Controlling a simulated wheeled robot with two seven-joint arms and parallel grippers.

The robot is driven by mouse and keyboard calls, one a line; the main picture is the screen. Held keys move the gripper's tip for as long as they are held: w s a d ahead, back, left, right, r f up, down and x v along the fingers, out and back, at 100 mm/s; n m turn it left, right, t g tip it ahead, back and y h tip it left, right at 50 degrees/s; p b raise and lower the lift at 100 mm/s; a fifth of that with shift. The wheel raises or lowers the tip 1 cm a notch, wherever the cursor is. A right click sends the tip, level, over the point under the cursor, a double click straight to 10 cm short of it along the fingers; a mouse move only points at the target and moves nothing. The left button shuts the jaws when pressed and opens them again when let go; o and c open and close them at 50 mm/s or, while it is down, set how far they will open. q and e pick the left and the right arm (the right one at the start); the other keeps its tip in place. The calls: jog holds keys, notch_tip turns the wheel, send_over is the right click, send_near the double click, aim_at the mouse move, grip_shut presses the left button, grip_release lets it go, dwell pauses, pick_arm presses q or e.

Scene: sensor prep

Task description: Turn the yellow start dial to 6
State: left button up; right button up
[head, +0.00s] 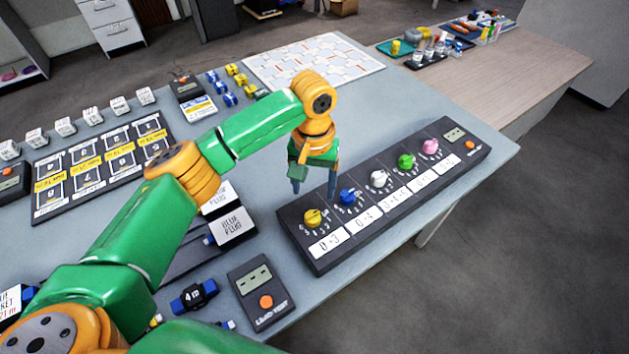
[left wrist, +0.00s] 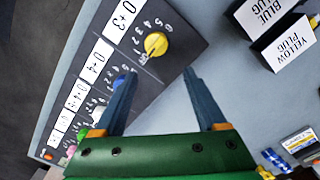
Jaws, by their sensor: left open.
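The yellow dial (head: 313,217) is at the near left end of a dark panel (head: 290,222), above a white card reading "0+3" (head: 327,245). In the left wrist view the yellow dial (left wrist: 156,44) sits just beyond the fingertips, with white numbers around it. A pale mark shows on its knob; I cannot tell surely which number it meets. My left gripper (head: 313,188) is open and empty, above the panel near the yellow and blue dials. Its spread fingers also show in the left wrist view (left wrist: 157,77). My right gripper is not in view.
Blue (head: 347,197), white (head: 378,179), green (head: 406,161) and pink (head: 430,147) dials continue along the panel. A "BLUE PLUG" card (head: 234,225) stands left of it. A dark box with an orange button (head: 259,293) lies nearer.

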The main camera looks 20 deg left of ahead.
aim_at(313, 214)
pick_arm(q)
jog(key=s+f, duration=0.3)
jog(key=shift+s+d+f, duration=0.25)
jog(key=shift+s+d, duration=0.05)
jog(key=shift+s, duration=0.05)
jog(key=shift+f, duration=0.75)
jog(key=shift+w+f, duration=0.3)
jog(key=shift+w, duration=0.25)
jog(key=shift+s+r, duration=0.15)
jog(key=shift+r, duration=0.05)
grip_shut()
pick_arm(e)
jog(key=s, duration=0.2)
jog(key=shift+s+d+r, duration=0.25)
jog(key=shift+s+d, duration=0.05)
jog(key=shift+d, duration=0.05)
